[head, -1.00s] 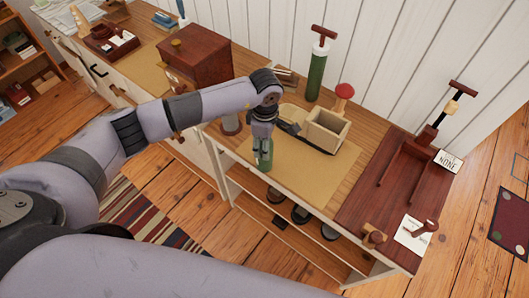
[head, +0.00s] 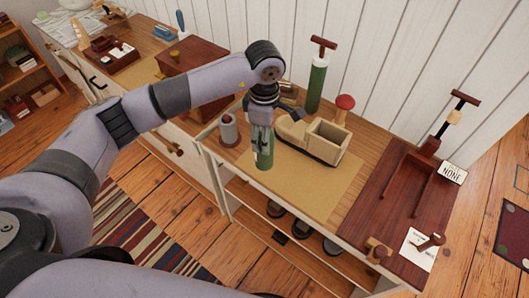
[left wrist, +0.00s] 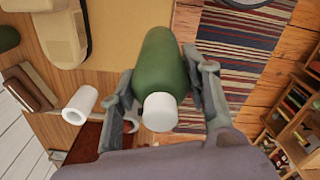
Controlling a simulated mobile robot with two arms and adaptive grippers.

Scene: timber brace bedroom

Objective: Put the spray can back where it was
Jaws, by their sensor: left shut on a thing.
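The green spray can (head: 264,152) with a white cap (left wrist: 160,112) is held between the fingers of my left gripper (head: 262,135). In the left wrist view the green can body (left wrist: 160,62) sits between the two fingers, cap toward the camera. In the head view the can is roughly upright over the left end of the tan mat (head: 300,185) on the workbench. I cannot tell whether its base touches the mat. My right gripper is not in view.
A grey cylinder (head: 229,132) stands left of the can. A tan wooden piece with an open box (head: 326,142) and a red-topped knob (head: 344,104) are to the right. A tall green pump (head: 316,88) stands behind. A dark red tray (head: 390,215) lies at the right end.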

